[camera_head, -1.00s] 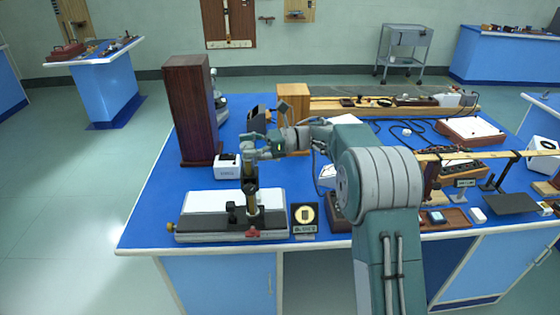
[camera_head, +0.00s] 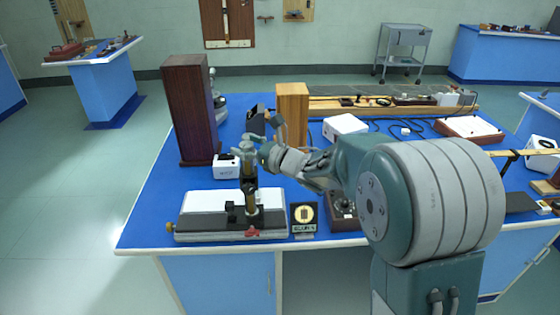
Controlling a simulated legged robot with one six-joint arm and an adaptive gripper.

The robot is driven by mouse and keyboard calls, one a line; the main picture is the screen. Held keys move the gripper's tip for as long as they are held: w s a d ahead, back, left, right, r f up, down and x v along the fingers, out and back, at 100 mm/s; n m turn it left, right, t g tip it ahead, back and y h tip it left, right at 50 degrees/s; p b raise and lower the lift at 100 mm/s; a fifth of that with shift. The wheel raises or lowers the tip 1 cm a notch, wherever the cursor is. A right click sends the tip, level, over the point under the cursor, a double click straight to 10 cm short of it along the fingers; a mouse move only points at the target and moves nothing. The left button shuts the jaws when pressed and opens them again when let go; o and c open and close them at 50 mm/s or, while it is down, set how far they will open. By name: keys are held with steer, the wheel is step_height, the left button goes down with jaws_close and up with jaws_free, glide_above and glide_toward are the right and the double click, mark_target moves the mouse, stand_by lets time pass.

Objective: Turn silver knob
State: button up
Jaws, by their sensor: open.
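A brass and grey upright instrument (camera_head: 250,193) stands on a dark base (camera_head: 225,228) at the front left of the blue bench. Grey metal parts show at its top, beside my gripper, but I cannot tell for certain which part is the silver knob. A small red part (camera_head: 254,232) sits low on the front of the base. My gripper (camera_head: 262,140) is open, at the upper right of the instrument's top. It partly overlaps the column in the picture, and I cannot tell whether they touch.
A tall dark wooden box (camera_head: 188,110) and a white box (camera_head: 227,167) stand behind the instrument. A lighter wooden block (camera_head: 292,113) rises behind my gripper. My arm hides much of the bench's right side.

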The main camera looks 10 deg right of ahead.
steer(key=shift+m+t+h, duration=0.3)
steer(key=shift+m, duration=0.1)
steer(key=shift+s+d+t+h, duration=0.2)
steer(key=shift+t+h, duration=0.1)
steer(key=shift+t, duration=0.1)
steer(key=v, duration=1)
steer(key=shift+r, duration=0.15)
